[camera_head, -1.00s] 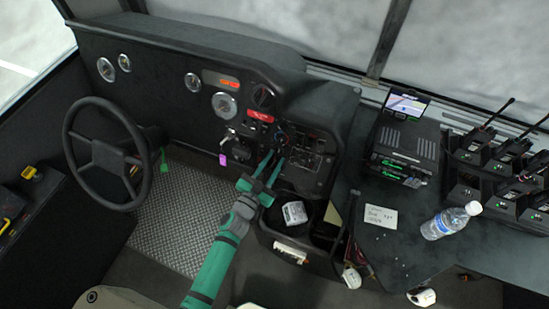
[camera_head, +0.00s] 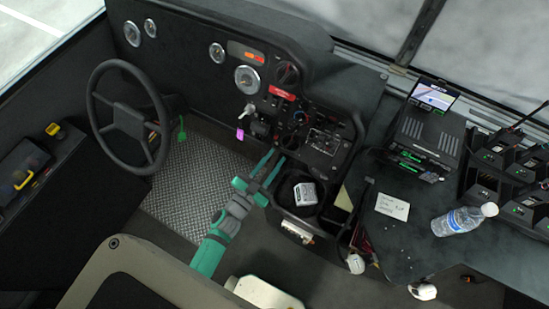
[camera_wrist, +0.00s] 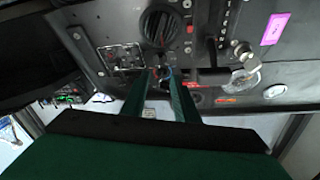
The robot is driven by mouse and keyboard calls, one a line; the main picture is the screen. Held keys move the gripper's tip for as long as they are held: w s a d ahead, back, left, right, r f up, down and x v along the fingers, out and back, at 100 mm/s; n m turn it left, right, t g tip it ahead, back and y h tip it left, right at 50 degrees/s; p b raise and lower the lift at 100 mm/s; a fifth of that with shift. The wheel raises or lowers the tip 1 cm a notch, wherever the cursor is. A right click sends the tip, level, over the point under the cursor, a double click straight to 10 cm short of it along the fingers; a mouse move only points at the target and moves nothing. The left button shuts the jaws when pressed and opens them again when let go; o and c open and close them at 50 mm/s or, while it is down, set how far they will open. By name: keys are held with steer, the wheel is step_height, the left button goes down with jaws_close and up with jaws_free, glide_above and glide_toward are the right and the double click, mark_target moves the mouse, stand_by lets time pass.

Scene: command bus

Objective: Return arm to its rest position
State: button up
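My gripper (camera_head: 270,166) is green, at the end of my green and grey arm, which reaches up from the bottom of the head view toward the dashboard (camera_head: 232,115). Its two fingers point at the lower control panel (camera_head: 318,140) and look apart with nothing between them. The fingers (camera_wrist: 155,95) also show in the wrist view, with a gap between them and the panel's knobs beyond. I cannot tell from the wrist view how far the fingertips are from the panel.
A steering wheel (camera_head: 92,105) stands left. A cup holder bin with a white can-like item (camera_head: 305,193) is right of my gripper. A water bottle (camera_head: 463,220), a note (camera_head: 392,206) and radios (camera_head: 500,150) sit on the right console. A seat (camera_head: 120,262) is in front.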

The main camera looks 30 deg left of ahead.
steer(key=shift+w, duration=0.1)
steer(key=s+d+r+n+g, duration=0.1)
steer(key=s+d, duration=0.4)
steer(key=s, duration=0.4)
steer(key=s+d+r+g, duration=0.1)
steer(key=s+d, duration=0.4)
steer(key=s, duration=0.4)
steer(key=s+d+r+n+y, duration=0.2)
steer(key=s+d+r+n, duration=0.1)
steer(key=s+d+r, duration=0.4)
steer(key=shift+d+n+g+y, duration=0.3)
steer(key=shift+d+g, duration=0.1)
steer(key=shift+d, duration=0.75)
steer(key=shift+w, duration=0.15)
